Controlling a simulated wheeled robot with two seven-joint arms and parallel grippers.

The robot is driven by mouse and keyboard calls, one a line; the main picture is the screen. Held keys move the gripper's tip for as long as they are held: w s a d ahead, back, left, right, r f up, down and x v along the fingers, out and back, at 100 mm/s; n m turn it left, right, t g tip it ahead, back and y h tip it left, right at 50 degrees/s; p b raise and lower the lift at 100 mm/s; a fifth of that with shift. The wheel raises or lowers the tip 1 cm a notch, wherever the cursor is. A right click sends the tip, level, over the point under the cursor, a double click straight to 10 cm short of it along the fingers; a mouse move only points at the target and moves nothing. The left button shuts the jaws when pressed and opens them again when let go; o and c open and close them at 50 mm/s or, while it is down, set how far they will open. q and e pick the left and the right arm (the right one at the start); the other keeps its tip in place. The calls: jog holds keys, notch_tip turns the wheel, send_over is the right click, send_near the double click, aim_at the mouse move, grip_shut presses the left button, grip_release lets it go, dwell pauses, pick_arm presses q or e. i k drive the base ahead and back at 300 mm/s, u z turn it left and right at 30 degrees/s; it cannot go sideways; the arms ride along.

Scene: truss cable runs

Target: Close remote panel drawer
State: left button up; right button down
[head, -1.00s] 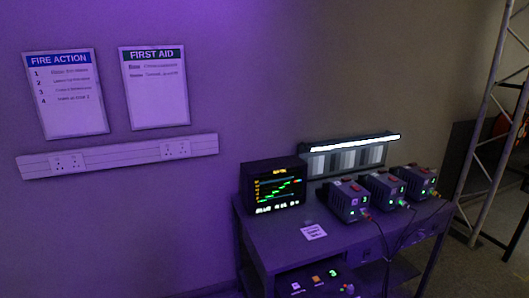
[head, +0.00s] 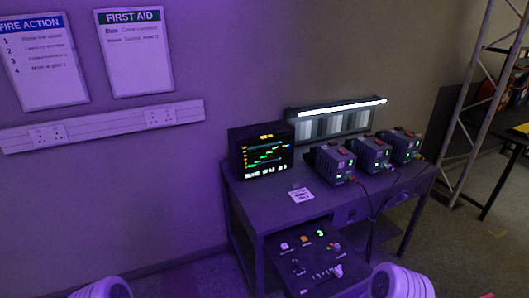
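The remote panel drawer (head: 308,262) is pulled out from the front of a dark bench (head: 268,212), below its top. Its upper face carries lit buttons, a green digit display and several small levers. Its near end is cut off or hidden at the bottom of the head view. Rounded pale parts of my arms show at the bottom edge, left and right of the drawer. Neither gripper is in the frame.
On the bench stand a monitor (head: 262,152), several small power units (head: 334,162) with hanging cables, and a white label card (head: 301,195). A lit panel (head: 336,120) is behind them. A truss (head: 478,100) and a table (head: 515,138) stand at right.

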aim_at(316, 277)
jog(key=z, duration=0.3)
jog(key=k, duration=0.4)
jog(key=z, duration=0.75)
jog(key=i, duration=0.9)
jog(key=u, duration=0.95)
